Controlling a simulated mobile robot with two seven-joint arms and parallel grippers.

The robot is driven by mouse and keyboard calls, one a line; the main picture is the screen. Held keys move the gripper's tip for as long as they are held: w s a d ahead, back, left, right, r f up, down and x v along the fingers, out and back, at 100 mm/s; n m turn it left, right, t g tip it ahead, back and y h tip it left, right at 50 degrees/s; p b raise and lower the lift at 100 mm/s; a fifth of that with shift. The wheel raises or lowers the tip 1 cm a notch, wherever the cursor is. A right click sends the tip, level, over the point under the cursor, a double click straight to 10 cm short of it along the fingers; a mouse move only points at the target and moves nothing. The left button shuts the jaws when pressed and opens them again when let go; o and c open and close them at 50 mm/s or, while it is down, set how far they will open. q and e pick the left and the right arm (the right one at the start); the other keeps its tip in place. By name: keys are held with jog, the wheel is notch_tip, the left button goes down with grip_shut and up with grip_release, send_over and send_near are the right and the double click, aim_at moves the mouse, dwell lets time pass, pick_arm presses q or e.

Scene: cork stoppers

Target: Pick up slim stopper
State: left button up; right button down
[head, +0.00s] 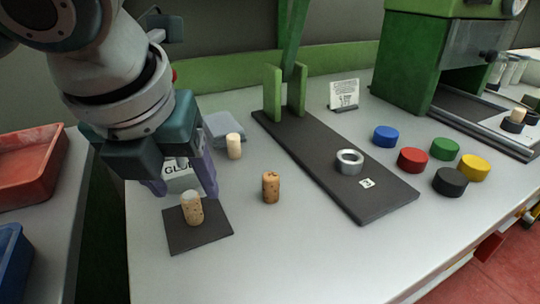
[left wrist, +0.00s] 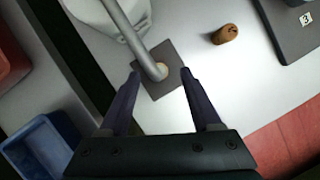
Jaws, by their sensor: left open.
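A tan cork stopper with a pale top (head: 193,210) stands upright on a small dark mat (head: 213,236). A brown stopper (head: 271,188) stands upright on the bare table to its right, and a pale, plain stopper (head: 234,147) stands farther back. I cannot tell for sure which is the slim one. My left gripper (head: 184,190) is open and empty, pointing down over the mat. In the left wrist view the open fingers (left wrist: 159,70) frame the mat (left wrist: 160,88), where a grey spout partly hides the stopper (left wrist: 164,69). My right gripper is not in view.
A white glue bottle (head: 180,177) stands just behind the left fingers. A dark green-posted stand base (head: 375,202) holds a metal ring (head: 349,161). Several coloured round caps (head: 412,160) lie to the right. Red (head: 28,170) and blue (head: 12,262) trays are at left. The table's front is clear.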

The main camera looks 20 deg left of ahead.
aim_at(189, 196)
pick_arm(q)
jog(key=b+x, duration=0.1)
jog(key=x, duration=0.3)
grip_shut()
dwell(0.4)
